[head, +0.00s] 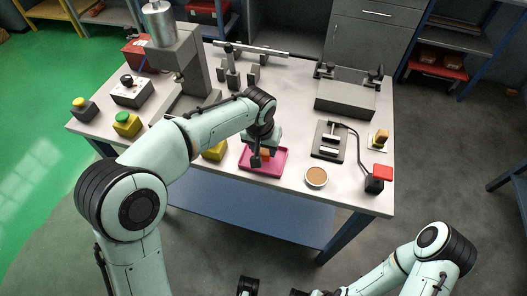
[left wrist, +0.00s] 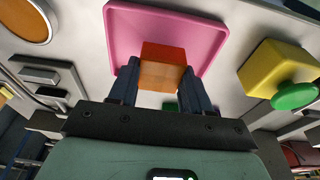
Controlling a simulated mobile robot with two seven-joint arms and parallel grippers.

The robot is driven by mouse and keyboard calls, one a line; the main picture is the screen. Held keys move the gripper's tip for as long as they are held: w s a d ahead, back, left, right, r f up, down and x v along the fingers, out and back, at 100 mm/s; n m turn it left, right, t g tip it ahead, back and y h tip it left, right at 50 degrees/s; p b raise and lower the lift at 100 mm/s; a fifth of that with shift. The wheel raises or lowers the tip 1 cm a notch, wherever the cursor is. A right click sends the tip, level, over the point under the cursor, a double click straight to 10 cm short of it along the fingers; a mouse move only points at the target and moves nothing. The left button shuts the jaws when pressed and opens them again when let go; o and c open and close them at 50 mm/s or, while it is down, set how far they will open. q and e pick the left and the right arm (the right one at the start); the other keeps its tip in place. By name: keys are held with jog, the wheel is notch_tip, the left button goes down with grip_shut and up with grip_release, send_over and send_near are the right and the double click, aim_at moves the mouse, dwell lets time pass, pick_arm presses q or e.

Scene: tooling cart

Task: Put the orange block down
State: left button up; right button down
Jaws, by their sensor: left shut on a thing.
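The orange block (left wrist: 162,66) is between the two fingers of my left gripper (left wrist: 160,85), which is shut on it. In the head view the orange block (head: 265,153) shows partly behind my left gripper (head: 259,156), over the pink tray (head: 272,169). The pink tray also shows behind the block in the left wrist view (left wrist: 125,30). I cannot tell whether the block touches the tray. Dark parts at the bottom edge of the head view may belong to my right gripper; its fingers are not clear.
A yellow box (head: 215,151) stands left of the tray; in the left wrist view it has a green button (left wrist: 295,96). A round brown-topped dish (head: 316,176) and a dark plate fixture (head: 329,141) are to the right. A grey machine (head: 182,65) stands behind my left arm.

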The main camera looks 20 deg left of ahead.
pick_arm(q)
jog(key=shift+s+x, duration=0.2)
jog(key=shift+x, duration=0.8)
jog(key=o, duration=1.4)
jog(key=shift+o, duration=0.2)
jog(key=p+v, duration=0.1)
jog(key=v, duration=1.1)
